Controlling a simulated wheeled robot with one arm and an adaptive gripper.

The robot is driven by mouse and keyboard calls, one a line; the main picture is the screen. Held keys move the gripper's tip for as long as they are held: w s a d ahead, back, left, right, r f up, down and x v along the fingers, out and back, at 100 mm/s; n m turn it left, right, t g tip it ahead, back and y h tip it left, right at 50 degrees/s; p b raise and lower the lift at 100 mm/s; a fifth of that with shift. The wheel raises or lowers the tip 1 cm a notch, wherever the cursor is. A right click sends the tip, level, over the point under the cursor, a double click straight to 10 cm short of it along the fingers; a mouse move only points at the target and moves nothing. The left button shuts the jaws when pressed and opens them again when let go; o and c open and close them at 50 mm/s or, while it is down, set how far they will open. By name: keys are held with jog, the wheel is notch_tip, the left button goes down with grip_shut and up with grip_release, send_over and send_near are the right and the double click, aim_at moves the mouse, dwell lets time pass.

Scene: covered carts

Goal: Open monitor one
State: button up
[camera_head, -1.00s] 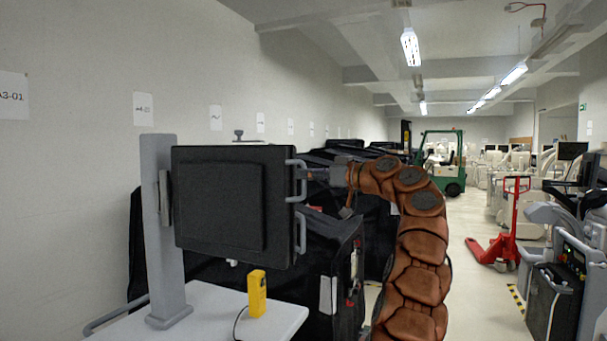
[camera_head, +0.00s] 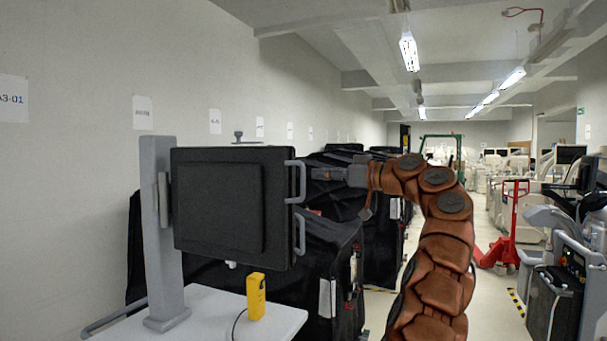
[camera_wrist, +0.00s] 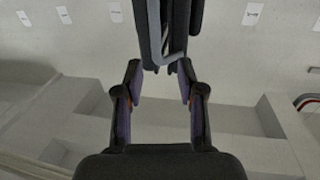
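The monitor (camera_head: 215,205) is a dark flat panel on a grey post (camera_head: 160,230), with two light grey handles on its right edge. The upper handle (camera_head: 302,182) is nearest my gripper (camera_head: 315,174), which is just right of it at about the same height. The lower handle (camera_head: 300,234) is clear of the gripper. In the wrist view my gripper (camera_wrist: 159,78) is open and empty, fingers wide apart. There the grey handle (camera_wrist: 155,35) and dark slabs (camera_wrist: 180,30) seen edge-on lie ahead, between the fingertips' directions.
A white cart top (camera_head: 210,310) carries the post and a yellow device (camera_head: 256,296) with a cable. Black-covered carts (camera_head: 330,250) stand behind. A red pallet jack (camera_head: 505,235) and grey equipment (camera_head: 570,260) are on the right. Open floor lies between.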

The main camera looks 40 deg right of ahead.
jog(key=shift+s+d, duration=0.15)
jog(key=shift+s, duration=0.25)
dwell(0.4)
jog(key=v, duration=1.2)
